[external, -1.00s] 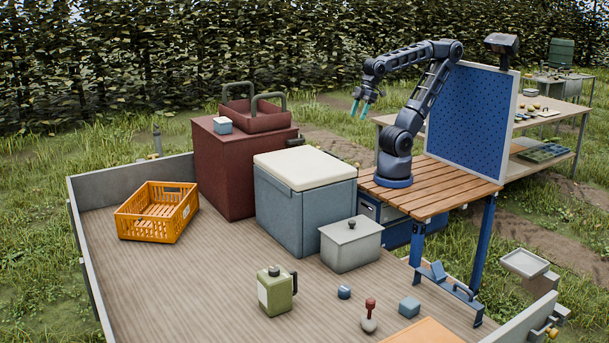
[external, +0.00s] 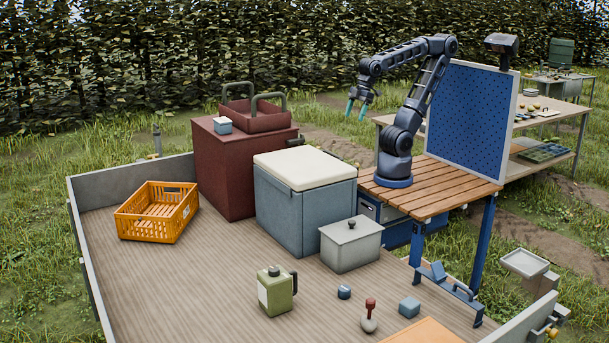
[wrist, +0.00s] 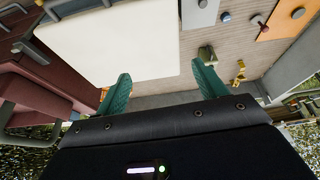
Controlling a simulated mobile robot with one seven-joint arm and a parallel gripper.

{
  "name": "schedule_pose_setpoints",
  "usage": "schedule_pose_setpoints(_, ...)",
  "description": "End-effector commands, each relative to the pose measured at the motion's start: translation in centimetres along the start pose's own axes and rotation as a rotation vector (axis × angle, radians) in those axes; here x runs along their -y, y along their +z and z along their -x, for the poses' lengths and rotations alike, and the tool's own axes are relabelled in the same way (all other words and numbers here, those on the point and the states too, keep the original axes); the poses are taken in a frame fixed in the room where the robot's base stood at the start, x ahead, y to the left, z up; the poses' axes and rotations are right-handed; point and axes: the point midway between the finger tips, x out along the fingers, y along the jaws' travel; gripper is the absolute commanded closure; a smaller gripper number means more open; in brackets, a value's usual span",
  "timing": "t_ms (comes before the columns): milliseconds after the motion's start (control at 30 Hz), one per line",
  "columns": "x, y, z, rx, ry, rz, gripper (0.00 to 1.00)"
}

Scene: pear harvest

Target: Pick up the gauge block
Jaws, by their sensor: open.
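A small blue-grey block (external: 409,307) lies on the trailer bed near the front right, beside an orange board. It is the likeliest gauge block, but I cannot be sure.
An orange crate (external: 157,212) stands left.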

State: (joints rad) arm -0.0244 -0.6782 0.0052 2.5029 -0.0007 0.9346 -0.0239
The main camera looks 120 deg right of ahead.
Motion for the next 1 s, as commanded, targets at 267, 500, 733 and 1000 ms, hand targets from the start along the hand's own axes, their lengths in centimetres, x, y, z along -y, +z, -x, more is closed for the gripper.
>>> schedule_pose_setpoints(267,2.1,-5.8,-3.0,0.050,-0.021,0.121,0.29)
schedule_pose_setpoints(500,4.6,-10.4,-6.5,0.086,-0.040,0.225,0.29)
schedule_pose_setpoints(733,7.6,-14.3,-10.8,0.121,-0.058,0.325,0.29)
schedule_pose_setpoints(1000,11.8,-17.8,-16.6,0.160,-0.081,0.445,0.29)
